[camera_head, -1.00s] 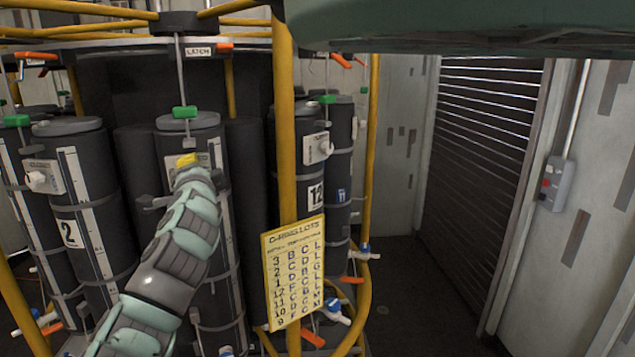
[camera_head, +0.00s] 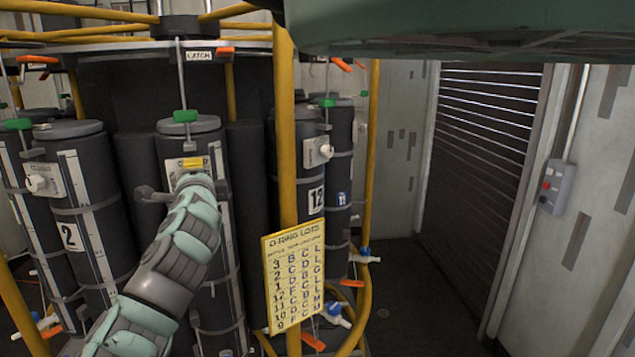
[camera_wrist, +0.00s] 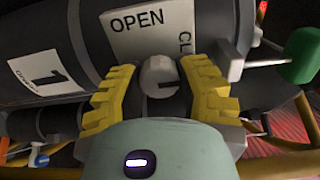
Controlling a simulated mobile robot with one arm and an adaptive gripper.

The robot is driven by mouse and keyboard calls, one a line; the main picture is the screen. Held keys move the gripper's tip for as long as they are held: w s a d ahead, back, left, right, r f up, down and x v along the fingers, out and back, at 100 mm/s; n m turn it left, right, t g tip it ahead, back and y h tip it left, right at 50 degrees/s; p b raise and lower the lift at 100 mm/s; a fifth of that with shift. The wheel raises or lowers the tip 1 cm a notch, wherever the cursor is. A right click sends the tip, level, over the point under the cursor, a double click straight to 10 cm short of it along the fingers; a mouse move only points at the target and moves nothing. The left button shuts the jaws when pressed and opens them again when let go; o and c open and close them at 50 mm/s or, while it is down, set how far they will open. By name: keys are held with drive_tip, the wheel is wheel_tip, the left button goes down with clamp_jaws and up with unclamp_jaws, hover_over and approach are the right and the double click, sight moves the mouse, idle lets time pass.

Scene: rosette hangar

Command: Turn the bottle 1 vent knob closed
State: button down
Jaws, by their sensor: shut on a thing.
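Bottle 1 is the dark cylinder (camera_head: 187,124) in the middle left of the head view; its "1" label (camera_wrist: 47,78) shows in the wrist view. Its vent knob (camera_wrist: 158,73) is a round white knob on a pale plate (camera_wrist: 150,28) marked "OPEN" and, at right, a partly hidden "CL". A dark mark on the knob points right in the wrist view. My gripper (camera_wrist: 162,80) has its yellow fingers on both sides of the knob and is shut on it. In the head view my gripper (camera_head: 192,164) hides the knob.
A yellow post (camera_head: 285,170) and an "O-RING LOTS" sign (camera_head: 294,270) stand right of my arm. Bottle 2 (camera_head: 80,190) is close on the left. A green handle (camera_wrist: 302,55) is right of the knob. Open floor (camera_head: 420,310) lies further right.

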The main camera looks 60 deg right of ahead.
drive_tip(key=c, duration=0.6)
unclamp_jaws()
drive_tip(key=shift+d, duration=0.1)
drive_tip(key=v, duration=0.8)
idle(0.5)
